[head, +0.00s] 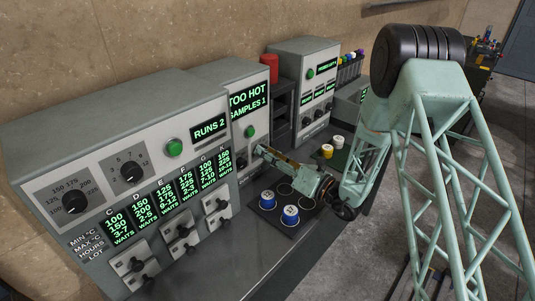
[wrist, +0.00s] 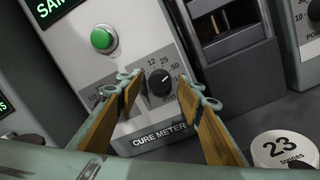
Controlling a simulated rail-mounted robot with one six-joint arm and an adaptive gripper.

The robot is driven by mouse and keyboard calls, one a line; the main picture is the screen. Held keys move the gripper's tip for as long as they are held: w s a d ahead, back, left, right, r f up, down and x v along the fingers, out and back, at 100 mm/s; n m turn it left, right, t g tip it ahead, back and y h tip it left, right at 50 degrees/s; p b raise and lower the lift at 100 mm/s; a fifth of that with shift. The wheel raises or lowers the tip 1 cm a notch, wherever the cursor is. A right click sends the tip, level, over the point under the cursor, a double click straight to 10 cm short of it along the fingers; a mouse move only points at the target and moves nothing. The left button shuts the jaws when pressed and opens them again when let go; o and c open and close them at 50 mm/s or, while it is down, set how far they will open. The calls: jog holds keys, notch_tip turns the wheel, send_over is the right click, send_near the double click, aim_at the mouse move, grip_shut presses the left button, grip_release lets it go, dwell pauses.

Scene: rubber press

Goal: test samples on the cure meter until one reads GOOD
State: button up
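The cure meter (head: 247,108) is the grey cabinet in the middle of the row; its display (head: 248,103) reads TOO HOT, SAMPLES 1. Its green button (wrist: 103,39) and black dial (wrist: 161,82) show in the wrist view, above the CURE METER label (wrist: 158,133). My gripper (wrist: 163,86) is open and empty, its two wooden-faced fingers apart on either side of the dial, with visible gaps to it. In the head view my gripper (head: 260,150) reaches to the cure meter's front. Two blue-topped sample pots (head: 267,199) (head: 291,215) stand on a dark tray (head: 304,203) with ringed places.
A larger grey cabinet (head: 70,160) at left shows RUNS 2 and lettered columns. Another cabinet (head: 302,62) stands behind. White (head: 339,141) and yellow (head: 327,150) pots stand farther back. A white disc marked 23 tonnes (wrist: 283,149) is at lower right in the wrist view.

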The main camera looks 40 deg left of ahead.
jog(key=shift+d, duration=0.2)
jog(key=d, duration=1.1)
jog(key=shift+s+d+f, duration=0.3)
jog(key=shift+s+f, duration=0.05)
jog(key=shift+s, duration=0.05)
jog(key=shift+r, duration=0.15)
jog(key=c, duration=0.7)
jog(key=shift+s+d+r+n+p, duration=0.1)
jog(key=shift+s+r+n+p, duration=0.25)
jog(key=shift+r, duration=0.2)
grip_shut()
jog(key=s+d+r+n+p, duration=0.2)
jog(key=s+r+n+p, duration=0.2)
jog(key=r, duration=0.5)
jog(key=shift+s+d+r+n+h+p, duration=0.35)
jog(key=shift+s+n, duration=0.2)
jog(key=shift+n, duration=0.3)
jog(key=shift+a, duration=0.1)
